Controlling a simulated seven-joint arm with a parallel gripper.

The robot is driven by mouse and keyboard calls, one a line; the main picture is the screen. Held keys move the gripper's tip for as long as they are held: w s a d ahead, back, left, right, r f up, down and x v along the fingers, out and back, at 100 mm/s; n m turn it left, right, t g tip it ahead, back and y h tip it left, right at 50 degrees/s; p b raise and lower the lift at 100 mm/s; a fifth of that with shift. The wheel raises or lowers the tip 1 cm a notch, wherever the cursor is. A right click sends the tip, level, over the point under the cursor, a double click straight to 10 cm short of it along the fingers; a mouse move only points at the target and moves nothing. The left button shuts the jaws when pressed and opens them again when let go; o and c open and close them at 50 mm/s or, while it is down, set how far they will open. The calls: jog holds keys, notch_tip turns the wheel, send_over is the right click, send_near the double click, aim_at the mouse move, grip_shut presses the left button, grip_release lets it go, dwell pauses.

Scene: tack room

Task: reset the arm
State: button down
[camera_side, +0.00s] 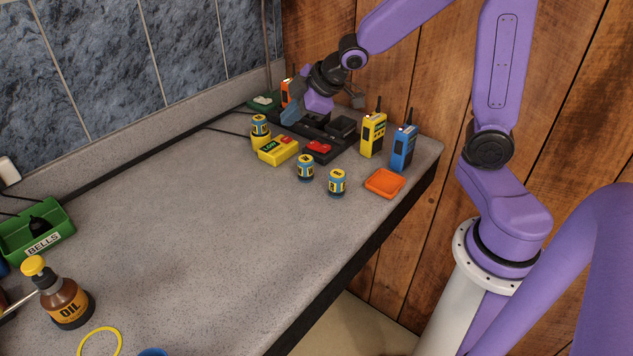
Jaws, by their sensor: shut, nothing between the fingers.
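The gripper and wrist hide part of the rack and the orange radio.
A yellow radio (372,135) and a blue radio (403,148) stand right of the rack. A yellow box (278,150), small cans (337,183) and an orange tray (384,183) are in front. A green bin (36,232) and oil bottle (65,300) are left. The counter's middle is clear.

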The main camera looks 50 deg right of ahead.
jog(key=s+a+g, duration=0.1)
jog(key=s+g, duration=0.2)
jog(key=s, duration=1.2)
jog(key=s+a+f+n+g+h, duration=0.1)
jog(key=s+g, duration=0.3)
jog(key=s, duration=1.1)
jog(key=shift+a+f+g, duration=0.25)
jog(key=shift+a+g, duration=0.05)
jog(key=shift+a, duration=0.45)
